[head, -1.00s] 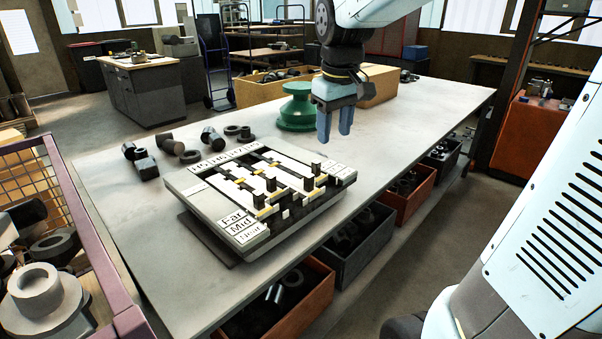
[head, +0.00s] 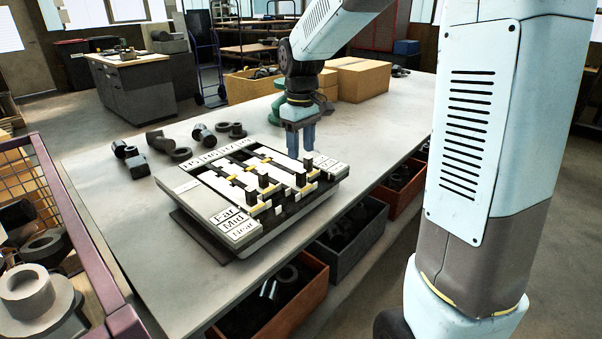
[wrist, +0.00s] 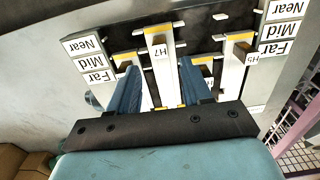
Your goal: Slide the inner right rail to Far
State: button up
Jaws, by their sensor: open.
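The rail panel (head: 187,214) lies on the workbench, with several pale rails ending in upright black knobs and yellow marks. Far, Mid and Near labels (head: 232,220) stand along its left and right sides. The third rail from the left, the inner right one, seems to be the rail marked H7 (wrist: 161,62) in the wrist view. One black knob (head: 300,179) stands toward the near side, seemingly on this rail. My gripper (head: 301,152) points down, open and empty, over the panel's far right part. In the wrist view its fingers (wrist: 157,66) straddle the H7 rail's line; contact cannot be told.
Dark bolts and nuts (head: 160,142) lie beyond the panel. A green part (head: 276,112) stands partly hidden behind my gripper, near cardboard boxes (head: 358,80). Open bins (head: 271,300) sit below the bench's near edge. A purple-framed mesh crate (head: 93,262) stands at left.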

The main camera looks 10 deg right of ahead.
aim_at(301, 170)
notch_tip(301, 170, down, 8)
jog(key=shift+f, duration=0.1)
dwell(0.4)
grip_shut()
dwell(0.3)
